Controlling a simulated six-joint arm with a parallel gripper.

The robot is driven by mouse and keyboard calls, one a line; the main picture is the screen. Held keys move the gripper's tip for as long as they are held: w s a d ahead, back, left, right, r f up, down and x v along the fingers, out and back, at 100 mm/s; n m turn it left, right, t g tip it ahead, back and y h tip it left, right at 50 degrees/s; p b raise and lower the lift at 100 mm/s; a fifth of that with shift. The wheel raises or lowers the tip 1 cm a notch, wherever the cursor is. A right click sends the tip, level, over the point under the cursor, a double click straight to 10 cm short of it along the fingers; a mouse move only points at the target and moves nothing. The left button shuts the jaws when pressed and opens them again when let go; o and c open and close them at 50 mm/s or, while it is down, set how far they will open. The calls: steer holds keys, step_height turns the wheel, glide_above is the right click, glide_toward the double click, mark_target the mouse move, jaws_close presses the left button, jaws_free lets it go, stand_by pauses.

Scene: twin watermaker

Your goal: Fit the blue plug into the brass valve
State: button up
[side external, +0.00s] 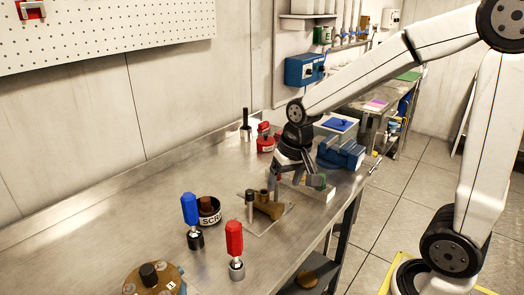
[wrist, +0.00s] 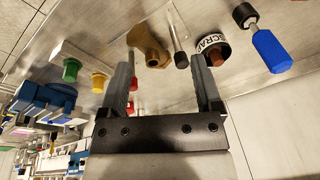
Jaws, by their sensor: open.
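The blue plug (side external: 190,208) stands upright on the bench left of the brass valve, blue handle up, with a dark and metal lower end. It also shows at upper right in the wrist view (wrist: 272,50). The brass valve (side external: 268,206) stands on a flat plate; its body shows beyond the fingers in the wrist view (wrist: 148,42). My gripper (side external: 294,180) is low over the bench, just right of the valve and apart from the blue plug. In the wrist view my gripper (wrist: 161,62) has its fingers spread, with nothing held between them.
A red-handled plug (side external: 234,240) stands in front of the valve. A SCRAP cup (side external: 209,212) is behind the blue plug. A dark-topped rod (side external: 250,206) stands beside the valve. A green knob (wrist: 72,68) and blue vise (side external: 341,153) are near my gripper.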

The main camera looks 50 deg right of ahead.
steer(key=w+d+f+m+y, duration=0.1)
steer(key=w+d+m, duration=0.55)
steer(key=d, duration=0.25)
steer(key=w+d+m+y, duration=0.1)
steer(key=w+d+m, duration=0.4)
steer(key=d+m, duration=0.35)
steer(key=w+d+f+m+y, duration=0.1)
steer(key=w+d+m, duration=0.5)
steer(key=d, duration=0.4)
steer(key=shift+m+t, duration=0.4)
steer(key=shift+m, duration=0.1)
steer(key=shift+w+a+f, duration=0.1)
steer(key=shift+a+f, duration=0.1)
steer(key=shift+f, duration=1.6)
steer(key=shift+a+f, duration=0.2)
steer(key=shift+f, duration=1.6)
steer(key=shift+f, duration=0.1)
steer(key=shift+x, duration=2.5)
